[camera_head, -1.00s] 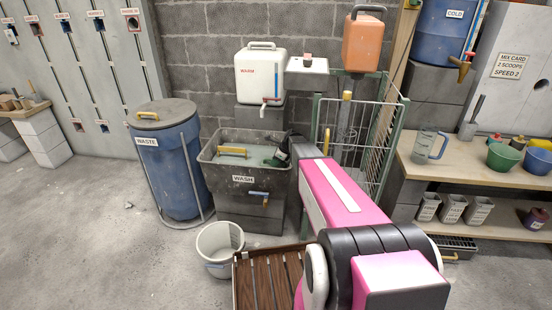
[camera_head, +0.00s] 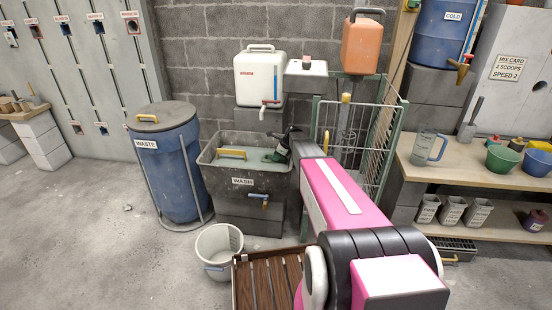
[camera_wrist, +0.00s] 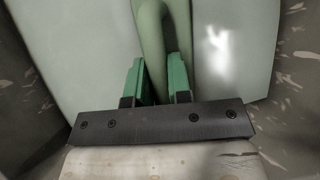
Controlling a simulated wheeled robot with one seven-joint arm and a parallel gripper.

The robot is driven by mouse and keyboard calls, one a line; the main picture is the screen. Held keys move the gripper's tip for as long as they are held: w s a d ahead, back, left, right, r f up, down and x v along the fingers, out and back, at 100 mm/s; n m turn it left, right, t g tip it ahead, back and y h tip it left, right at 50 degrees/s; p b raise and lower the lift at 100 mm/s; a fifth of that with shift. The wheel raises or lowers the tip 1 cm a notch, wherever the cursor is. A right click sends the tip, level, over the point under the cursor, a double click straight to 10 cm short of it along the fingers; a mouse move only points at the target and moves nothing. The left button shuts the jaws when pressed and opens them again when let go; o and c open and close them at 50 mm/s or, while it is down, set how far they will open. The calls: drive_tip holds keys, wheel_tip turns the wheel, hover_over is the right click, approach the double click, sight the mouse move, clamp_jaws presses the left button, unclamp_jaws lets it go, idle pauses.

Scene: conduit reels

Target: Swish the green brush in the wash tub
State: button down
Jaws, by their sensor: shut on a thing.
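The grey wash tub (camera_head: 243,181), labelled WASH, stands against the wall with pale green water in it. My gripper (camera_head: 279,154) is over the right side of the tub, close to the water.
A yellow handle (camera_head: 231,153) shows at the tub's left side. The blue waste barrel (camera_head: 169,171) stands left of the tub and a white bucket (camera_head: 219,246) in front. A wire rack (camera_head: 371,147) stands right.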

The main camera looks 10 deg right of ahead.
drive_tip(key=s+a, duration=0.2)
drive_tip(key=s, duration=0.6)
drive_tip(key=w, duration=0.1)
drive_tip(key=w+d, duration=0.1)
drive_tip(key=w, duration=0.2)
drive_tip(key=shift+w+d, duration=0.35)
wheel_tip(320, 180, up, 18)
hover_over(276, 164)
drive_tip(key=s, duration=0.2)
drive_tip(key=shift+w+a+r, duration=0.2)
drive_tip(key=shift+w, duration=0.05)
idle(0.4)
idle(0.5)
